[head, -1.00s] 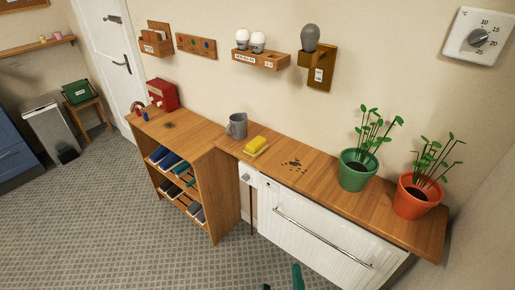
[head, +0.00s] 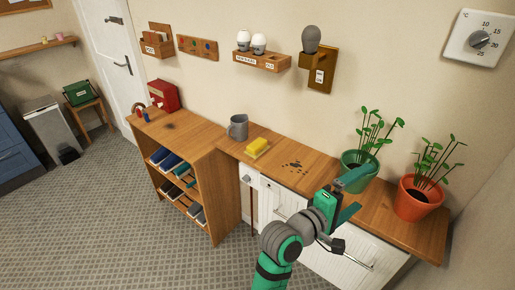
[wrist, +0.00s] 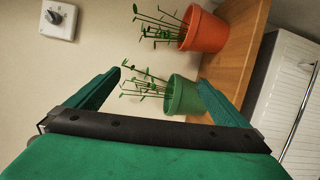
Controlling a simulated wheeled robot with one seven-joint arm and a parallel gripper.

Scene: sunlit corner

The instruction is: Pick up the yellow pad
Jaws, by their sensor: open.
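The yellow pad (head: 257,145) lies on the wooden counter (head: 225,143), just right of a grey mug (head: 238,127). It has a paler yellow layer or piece beneath it; I cannot tell which. My gripper (head: 366,188) is open and empty, with its two teal fingers spread apart, to the right of the pad and near the green pot. In the wrist view my gripper (wrist: 159,78) has the plants and wall before it, and the pad is not in that view.
A green plant pot (head: 354,172) and an orange plant pot (head: 415,198) stand at the counter's right. Dark spots (head: 295,165) mark the counter between pad and green pot. Bulbs sit on a wall shelf (head: 262,62) above. A white cabinet (head: 310,240) stands below.

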